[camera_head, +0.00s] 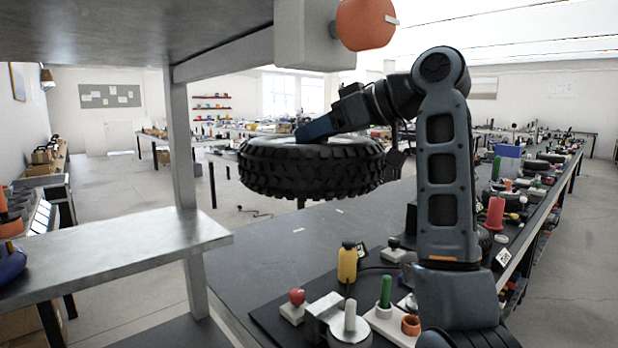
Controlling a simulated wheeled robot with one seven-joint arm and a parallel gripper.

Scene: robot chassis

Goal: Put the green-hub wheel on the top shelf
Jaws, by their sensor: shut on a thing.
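A black tyre with chunky tread (312,172) hangs in the air, lying nearly flat, right of the shelf unit's post. Its hub is hidden, so I cannot see a green colour. My gripper (302,137) reaches in from the right and is shut on the wheel at its upper side; the fingertips are mostly hidden by the tyre. The top shelf (120,28) is at the upper left, seen from below, higher than the wheel. Its upper surface is out of sight.
A lower grey shelf (120,250) juts in at left, its right part bare. The metal post (182,150) stands between the shelves. An orange knob (366,22) sits at the top shelf's end. Below, the dark workbench (275,262) holds a yellow bottle-like item (347,262) and several small parts.

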